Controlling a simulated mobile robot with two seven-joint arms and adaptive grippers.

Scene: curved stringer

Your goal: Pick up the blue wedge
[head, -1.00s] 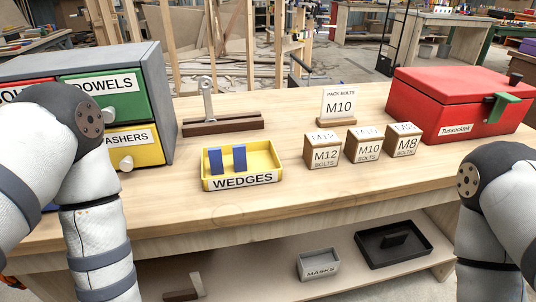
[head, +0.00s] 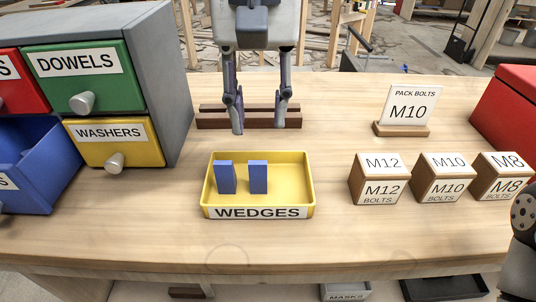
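Two blue wedges stand upright in the yellow tray (head: 292,186) labelled WEDGES: a left wedge (head: 225,177) and a right wedge (head: 258,177). My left gripper (head: 260,128) hangs at the top middle, fingers pointing down and well apart, with nothing between them. In the picture its fingertips are above the tray's back edge, apart from both wedges, and in front of a dark wooden strip (head: 210,119). Its exact height over the table is hard to tell. My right gripper is out of view; only part of that arm shows at the right edge.
Left is a drawer cabinet (head: 150,65) with its blue drawer (head: 40,165) pulled out. Right are the M12 block (head: 380,180), M10 block (head: 443,178) and M8 block (head: 503,178), an M10 sign (head: 405,105) and a red box (head: 508,110). The table around the tray is clear.

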